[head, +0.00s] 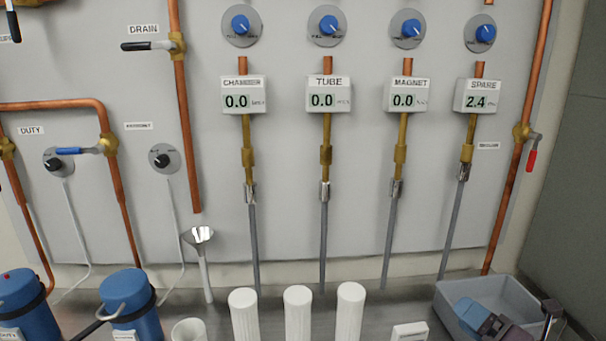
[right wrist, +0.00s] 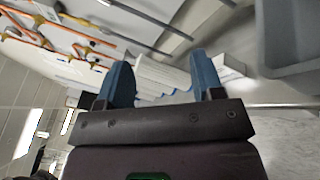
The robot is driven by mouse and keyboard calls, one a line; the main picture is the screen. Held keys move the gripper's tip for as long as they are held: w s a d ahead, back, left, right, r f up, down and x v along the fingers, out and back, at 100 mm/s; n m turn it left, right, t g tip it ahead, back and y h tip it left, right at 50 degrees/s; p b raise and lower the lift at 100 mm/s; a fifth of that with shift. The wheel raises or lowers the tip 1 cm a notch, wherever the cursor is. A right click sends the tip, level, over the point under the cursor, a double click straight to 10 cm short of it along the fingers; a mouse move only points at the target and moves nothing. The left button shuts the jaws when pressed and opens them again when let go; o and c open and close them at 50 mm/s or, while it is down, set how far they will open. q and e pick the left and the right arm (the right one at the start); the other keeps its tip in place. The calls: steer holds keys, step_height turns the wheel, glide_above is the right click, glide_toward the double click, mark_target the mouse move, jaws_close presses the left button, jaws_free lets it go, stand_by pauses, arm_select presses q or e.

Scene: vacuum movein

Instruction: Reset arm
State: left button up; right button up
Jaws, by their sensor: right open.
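My right gripper (head: 478,318) shows at the lower right of the head view, in front of or above the grey bin (head: 448,296). Its two blue fingers also show in the right wrist view (right wrist: 162,72), spread apart with nothing between them. White cylinders (right wrist: 165,72) show beyond the fingers there. I cannot tell the exact height of the gripper above the bin. My left arm and gripper are not in view.
White cylinders (head: 297,312) stand on the bench, with blue pumps (head: 131,305) to their left. A small white box (head: 409,332) lies left of the bin. The wall panel carries copper pipes, gauges and blue knobs; the spare gauge (head: 479,97) reads 2.4.

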steer(key=s+f+m+g+h, duration=0.2)
steer(key=s+f+m+h, duration=0.2)
steer(key=s+f+m, duration=0.6)
steer(key=s+a+f+m+g+h, duration=0.1)
steer(key=s+f+m+g+h, duration=0.2)
steer(key=s+f+m, duration=0.8)
step_height(320, 180, down, 6)
steer(key=m+h, duration=0.2)
steer(key=m, duration=0.7)
steer(key=shift+s+a+f+h, duration=0.25)
steer(key=shift+h, duration=0.05)
